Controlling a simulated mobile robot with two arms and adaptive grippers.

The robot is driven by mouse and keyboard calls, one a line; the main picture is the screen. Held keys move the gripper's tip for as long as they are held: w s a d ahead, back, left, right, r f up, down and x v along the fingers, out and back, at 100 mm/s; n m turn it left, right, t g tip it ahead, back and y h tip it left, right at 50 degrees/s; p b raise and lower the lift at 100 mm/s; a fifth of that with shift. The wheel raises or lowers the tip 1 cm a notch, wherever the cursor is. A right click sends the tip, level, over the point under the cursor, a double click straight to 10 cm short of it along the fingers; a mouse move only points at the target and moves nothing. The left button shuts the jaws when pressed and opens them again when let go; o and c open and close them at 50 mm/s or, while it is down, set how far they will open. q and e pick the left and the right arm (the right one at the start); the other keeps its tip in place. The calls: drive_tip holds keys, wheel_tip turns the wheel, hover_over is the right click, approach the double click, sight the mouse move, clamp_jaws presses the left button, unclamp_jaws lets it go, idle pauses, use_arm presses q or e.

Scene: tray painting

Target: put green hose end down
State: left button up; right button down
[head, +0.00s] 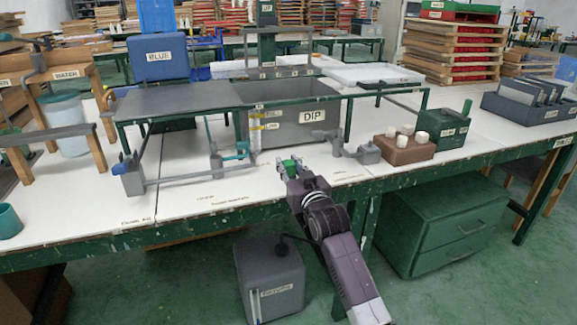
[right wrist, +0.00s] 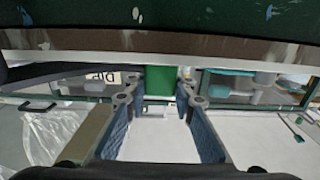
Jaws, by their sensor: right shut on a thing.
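My right gripper (head: 288,171) reaches in from the front and is over the front part of the white table top, in front of the tank marked DIP. It is shut on the green hose end (head: 292,163), a small green piece between its fingertips. In the right wrist view the green hose end (right wrist: 159,82) shows between the tips of my right gripper (right wrist: 158,100). I cannot tell whether the piece touches the table. No hose behind it can be made out. My left gripper is not in view.
The grey DIP tank (head: 290,133) stands behind, with a green rail frame around it. A grey fitting (head: 368,152) and a brown block with white knobs (head: 404,152) are to the right.

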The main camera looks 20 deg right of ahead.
drive_tip(key=shift+f, duration=0.1)
drive_tip(key=c, duration=1.6)
unclamp_jaws()
